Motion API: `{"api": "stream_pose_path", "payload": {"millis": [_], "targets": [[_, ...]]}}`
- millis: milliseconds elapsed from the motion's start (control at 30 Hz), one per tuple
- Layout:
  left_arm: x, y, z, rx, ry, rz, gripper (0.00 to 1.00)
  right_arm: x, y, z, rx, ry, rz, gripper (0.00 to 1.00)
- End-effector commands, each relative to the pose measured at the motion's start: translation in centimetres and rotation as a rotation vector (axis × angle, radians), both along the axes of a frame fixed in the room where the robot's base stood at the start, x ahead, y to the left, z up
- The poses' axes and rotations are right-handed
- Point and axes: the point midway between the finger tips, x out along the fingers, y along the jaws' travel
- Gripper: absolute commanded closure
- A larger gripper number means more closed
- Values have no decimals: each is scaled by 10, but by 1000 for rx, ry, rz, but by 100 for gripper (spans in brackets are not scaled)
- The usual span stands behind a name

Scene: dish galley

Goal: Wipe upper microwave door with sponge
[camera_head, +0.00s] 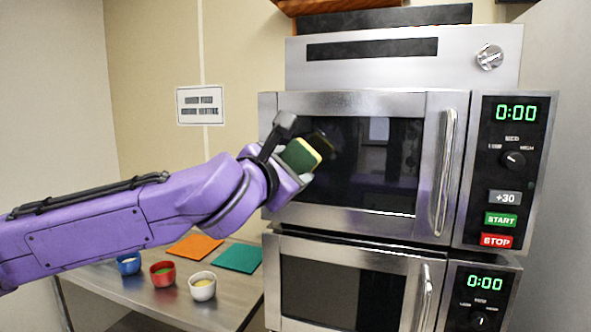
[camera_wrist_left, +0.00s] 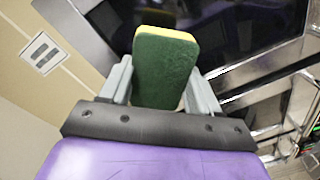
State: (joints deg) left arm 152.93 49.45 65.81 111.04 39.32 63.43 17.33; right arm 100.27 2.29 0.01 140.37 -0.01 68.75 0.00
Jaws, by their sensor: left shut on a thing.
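The upper microwave door (camera_head: 345,205) is shut, with a steel frame, a dark window and a vertical handle (camera_head: 444,170) at its right. My left gripper (camera_head: 300,150) is in front of the left part of this door. It is shut on a green and yellow sponge (camera_head: 301,155). The sponge also shows in the left wrist view (camera_wrist_left: 163,65), held upright between the two grey fingers, with its green face toward the camera. The sponge is close to the dark window; I cannot tell whether it touches it. My right gripper is not in view.
A lower microwave (camera_head: 340,293) stands directly beneath. Control panels (camera_head: 505,170) with knobs and buttons are to the right of the doors. A steel table at left holds blue (camera_head: 128,264), red (camera_head: 163,274) and white (camera_head: 202,287) bowls, plus orange (camera_head: 195,246) and teal (camera_head: 237,257) cloths.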

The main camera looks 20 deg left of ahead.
Motion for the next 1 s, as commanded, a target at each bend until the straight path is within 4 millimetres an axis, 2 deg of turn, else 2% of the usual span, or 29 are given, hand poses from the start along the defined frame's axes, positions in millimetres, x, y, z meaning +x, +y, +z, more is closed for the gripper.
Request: {"api": "stream_pose_path", "payload": {"millis": [133,467,800,1000], "targets": [[-11,0,-1,0,-1,-1,62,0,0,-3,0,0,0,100],[-13,0,0,0,0,0,62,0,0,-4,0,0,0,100],[-42,1,-1,0,-1,-1,62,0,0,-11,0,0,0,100],[-41,1,0,0,0,0,62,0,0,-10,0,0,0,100]]}}
